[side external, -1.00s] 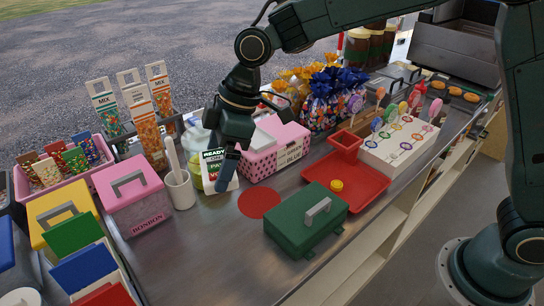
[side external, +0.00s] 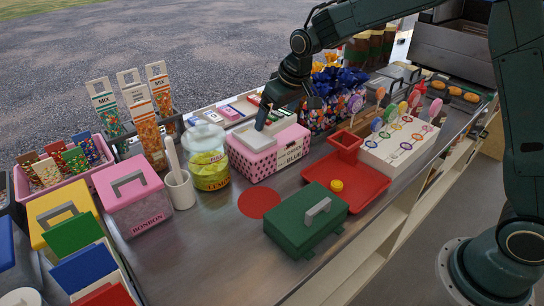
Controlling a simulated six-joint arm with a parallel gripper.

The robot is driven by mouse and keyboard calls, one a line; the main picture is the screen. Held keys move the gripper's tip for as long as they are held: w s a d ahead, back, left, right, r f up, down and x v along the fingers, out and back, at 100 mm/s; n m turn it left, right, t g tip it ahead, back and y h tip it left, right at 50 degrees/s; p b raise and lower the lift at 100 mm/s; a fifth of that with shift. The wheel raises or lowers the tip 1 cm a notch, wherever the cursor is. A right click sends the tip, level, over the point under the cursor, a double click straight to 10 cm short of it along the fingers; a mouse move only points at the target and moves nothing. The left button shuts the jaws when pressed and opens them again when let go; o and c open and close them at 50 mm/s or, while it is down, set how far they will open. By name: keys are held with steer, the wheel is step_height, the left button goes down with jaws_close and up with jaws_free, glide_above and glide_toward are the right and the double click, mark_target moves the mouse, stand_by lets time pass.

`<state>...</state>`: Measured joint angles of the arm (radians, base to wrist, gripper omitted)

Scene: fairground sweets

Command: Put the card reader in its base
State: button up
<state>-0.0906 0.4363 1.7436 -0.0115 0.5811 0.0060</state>
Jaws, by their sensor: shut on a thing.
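My gripper (side external: 262,126) points down at the top of a pink box (side external: 268,163) with a "BLUE" label. Its fingers are close together, and what they hold is mostly hidden by the fingers and the viewing angle. The white card reader with a printed face, seen at the gripper earlier, does not show clearly now. A pale grey flat patch (side external: 248,140) lies at the fingertips on the box top. I cannot tell if it is part of the box, the reader or the base. No base can be made out for certain.
A jar of yellow sweets (side external: 209,172) and a white pot (side external: 181,190) stand left of the pink box. In front are a red disc (side external: 259,203), a green case (side external: 303,228) and a red tray (side external: 367,191). Blue-wrapped sweets (side external: 327,95) stand close behind on the right.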

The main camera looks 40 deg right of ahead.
steer(key=w+a+n+y, duration=0.1)
steer(key=w+n, duration=0.1)
steer(key=n, duration=0.1)
steer(key=w+a+n+g+y, duration=0.1)
steer(key=w+a+n, duration=0.1)
steer(key=w+n, duration=0.1)
steer(key=w+a+n+g+y, duration=0.1)
steer(key=w+n, duration=0.1)
steer(key=n, duration=0.2)
steer(key=shift+w+a+f+n, duration=0.15)
steer(key=shift+w+f+n, duration=0.15)
steer(key=shift+f, duration=0.05)
steer(key=shift+w+f+n+g+y, duration=0.2)
steer(key=shift+n+g+y, duration=0.3)
steer(key=shift+n, duration=0.5)
steer(key=shift+w+d+f+n, duration=0.15)
steer(key=shift+d+n, duration=0.35)
steer(key=shift+n, duration=0.4)
steer(key=shift+s+d+f+n+g, duration=0.15)
steer(key=shift+d+f+n+g, duration=0.2)
steer(key=shift+d+n, duration=0.25)
steer(key=shift+s+d+f+n+g, duration=0.1)
steer(key=shift+d+f+n+g, duration=0.25)
steer(key=shift+n, duration=0.35)
steer(key=shift+d, duration=0.1)
steer(key=shift+f, duration=1.1)
steer(key=shift+f, duration=0.65)
